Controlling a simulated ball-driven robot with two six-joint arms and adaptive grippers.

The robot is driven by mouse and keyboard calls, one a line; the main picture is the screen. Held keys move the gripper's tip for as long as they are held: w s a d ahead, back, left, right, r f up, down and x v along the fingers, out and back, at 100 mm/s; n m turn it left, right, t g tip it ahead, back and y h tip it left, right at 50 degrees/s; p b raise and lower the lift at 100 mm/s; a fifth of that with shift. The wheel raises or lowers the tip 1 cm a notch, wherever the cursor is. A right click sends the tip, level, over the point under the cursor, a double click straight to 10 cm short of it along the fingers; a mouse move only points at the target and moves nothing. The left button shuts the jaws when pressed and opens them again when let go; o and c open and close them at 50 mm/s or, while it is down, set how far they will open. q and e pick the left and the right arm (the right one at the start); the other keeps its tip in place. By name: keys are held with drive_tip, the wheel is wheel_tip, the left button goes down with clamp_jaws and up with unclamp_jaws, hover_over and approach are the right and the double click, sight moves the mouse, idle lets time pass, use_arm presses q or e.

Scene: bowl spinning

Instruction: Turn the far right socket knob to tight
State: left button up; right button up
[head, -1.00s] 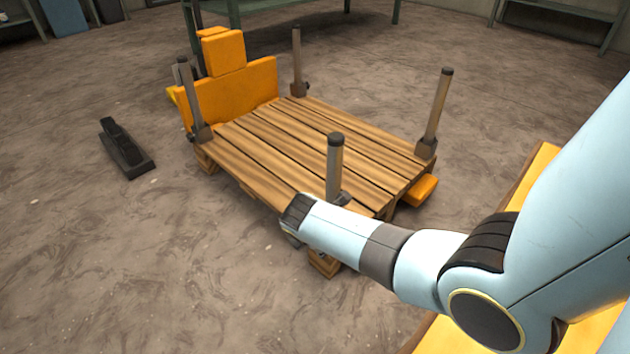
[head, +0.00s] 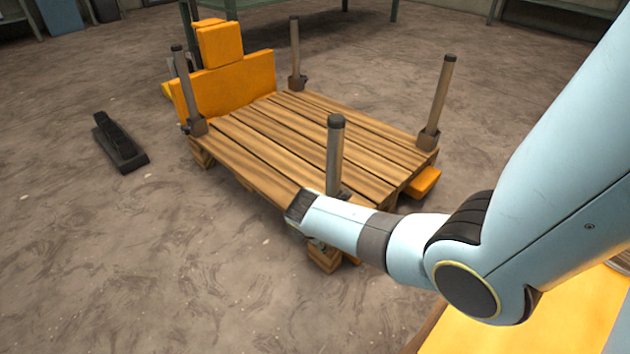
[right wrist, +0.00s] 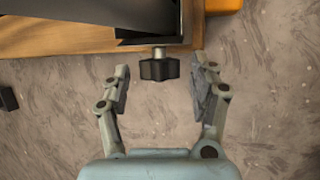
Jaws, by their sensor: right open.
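In the right wrist view a black lobed knob (right wrist: 159,69) sticks out on a short metal stem from a dark socket (right wrist: 150,37). My right gripper (right wrist: 161,64) is open, with one finger on each side of the knob and a gap to both. In the head view my right gripper (head: 300,207) is beside the pallet's near corner post (head: 335,155); its fingers and this corner's knob are mostly hidden. The right corner post (head: 440,95) stands upright in its socket (head: 429,138), away from the gripper. My left gripper is not in view.
The wooden pallet (head: 310,140) carries two more posts at its back and left corners. Orange blocks (head: 228,88) stand at its far left end. An orange piece (head: 424,181) shows under its right edge. A black object (head: 120,145) lies on the open floor at left.

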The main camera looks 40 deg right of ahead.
drive_tip(key=c, duration=1.2)
drive_tip(key=shift+o, duration=0.2)
